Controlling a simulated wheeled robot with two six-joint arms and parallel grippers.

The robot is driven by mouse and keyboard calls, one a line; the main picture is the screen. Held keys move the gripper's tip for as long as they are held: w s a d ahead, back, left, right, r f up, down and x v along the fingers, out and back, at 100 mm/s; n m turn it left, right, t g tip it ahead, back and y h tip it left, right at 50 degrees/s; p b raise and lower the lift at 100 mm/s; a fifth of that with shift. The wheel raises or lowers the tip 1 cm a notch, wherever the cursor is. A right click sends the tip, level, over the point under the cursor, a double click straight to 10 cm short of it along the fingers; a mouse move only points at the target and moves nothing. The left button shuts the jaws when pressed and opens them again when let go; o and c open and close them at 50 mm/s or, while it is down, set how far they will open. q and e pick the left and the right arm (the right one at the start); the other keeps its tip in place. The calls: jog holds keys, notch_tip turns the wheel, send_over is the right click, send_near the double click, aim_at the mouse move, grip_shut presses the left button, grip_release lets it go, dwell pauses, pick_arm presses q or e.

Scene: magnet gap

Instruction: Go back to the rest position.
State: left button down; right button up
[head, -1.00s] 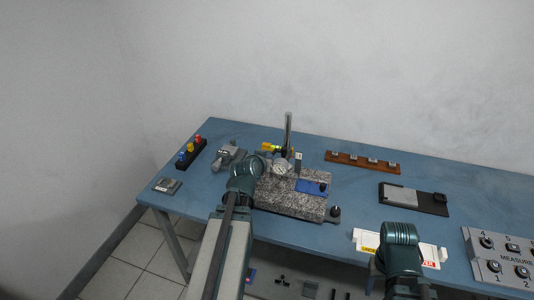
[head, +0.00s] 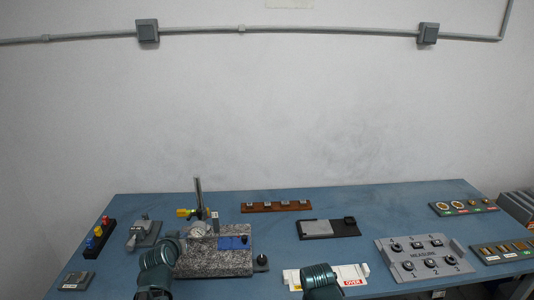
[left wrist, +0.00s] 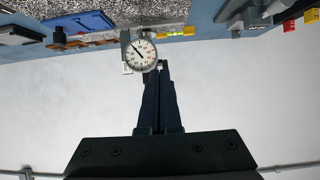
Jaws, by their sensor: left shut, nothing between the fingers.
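My left gripper (left wrist: 161,68) is shut and empty in the left wrist view, its two dark fingers together. In that view the round dial gauge (left wrist: 142,55) lies just past the fingertips; I cannot tell how far apart they are. In the head view my left arm comes in at the bottom left, in front of the granite base (head: 215,264), and its fingers cannot be made out there. The gauge (head: 197,230) shows on its upright post (head: 198,196) above the base. My right arm shows at the bottom middle, but its gripper is out of sight.
The blue table (head: 375,203) holds a measuring panel (head: 425,259) with several knobs at the right. A wooden rack (head: 276,206) and a black tray (head: 345,231) are in the middle. A block with coloured knobs (head: 99,238) stands at the left. A white box (head: 350,274) is beside my right arm.

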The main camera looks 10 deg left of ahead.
pick_arm(q)
jog(key=s+d+f+m+g+h, duration=0.2)
jog(key=d+f+g, duration=0.15)
jog(key=d, duration=0.55)
jog(key=s+d+f+m+g+h, duration=0.15)
jog(key=d+f, duration=0.25)
jog(key=d, duration=0.6)
jog(key=s+d+f+m+g+y, duration=0.2)
jog(key=s+d+g, duration=0.5)
jog(key=s+d, duration=0.5)
jog(key=s+f, duration=0.1)
jog(key=s, duration=0.1)
jog(key=shift+s+d+f+m, duration=0.15)
jog(key=shift+s+f+m, duration=0.15)
jog(key=shift+s+m, duration=0.1)
